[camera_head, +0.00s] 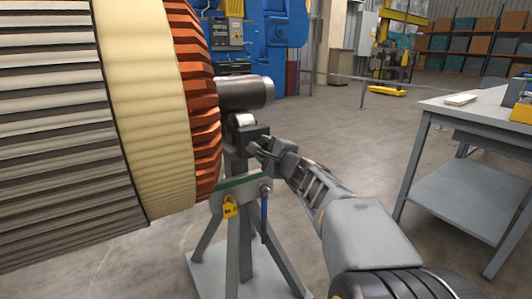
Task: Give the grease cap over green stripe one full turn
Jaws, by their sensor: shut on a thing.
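The rotor stand (246,215) stands in the middle of the view, its top under the grey shaft end (246,93). My gripper (262,151) reaches in from the lower right to the block (247,136) near the stand's top. It is shut on a small part there, which appears to be the grease cap; the fingers hide most of it. A little green shows right at the fingers. A green stripe (239,184) also runs along the stand's cross plate below. I cannot tell how far the cap is turned.
The large rotor (150,60), with copper and cream bands, fills the left, close to the stand. A yellow padlock (229,206) and a blue-handled tool (264,218) hang from the plate. A grey workbench (470,104) stands at right. Floor between is clear.

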